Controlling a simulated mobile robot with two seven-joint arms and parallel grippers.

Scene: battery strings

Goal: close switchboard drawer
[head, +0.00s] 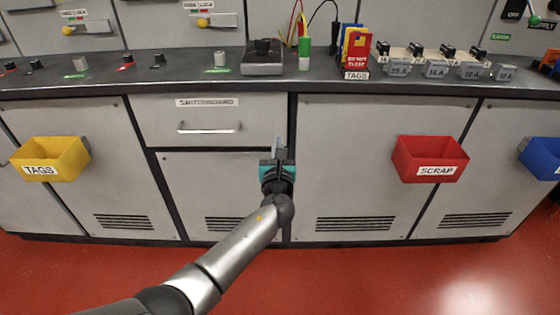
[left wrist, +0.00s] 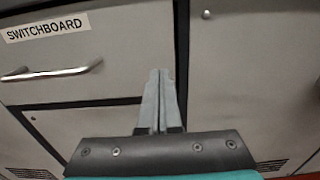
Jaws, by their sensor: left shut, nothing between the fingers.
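The switchboard drawer (head: 260,120) is a grey front with a label and a silver bar handle (head: 210,128), in the bench left of centre in the head view. Its front looks flush with the cabinet face around it. In the left wrist view the drawer (left wrist: 120,60) fills the upper left, with its handle (left wrist: 52,73) at the left. My left gripper (head: 279,142) is shut and empty in front of the drawer's lower right corner, right of the handle. Whether its fingertips (left wrist: 158,74) touch the front I cannot tell. My right gripper is in neither view.
A yellow TAGS bin (head: 72,160) and a red SCRAP bin (head: 402,158) stick out from the cabinet fronts at either side. The worktop (head: 180,69) above holds a meter, red and yellow tags and several grey blocks. The red floor (head: 400,275) in front is clear.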

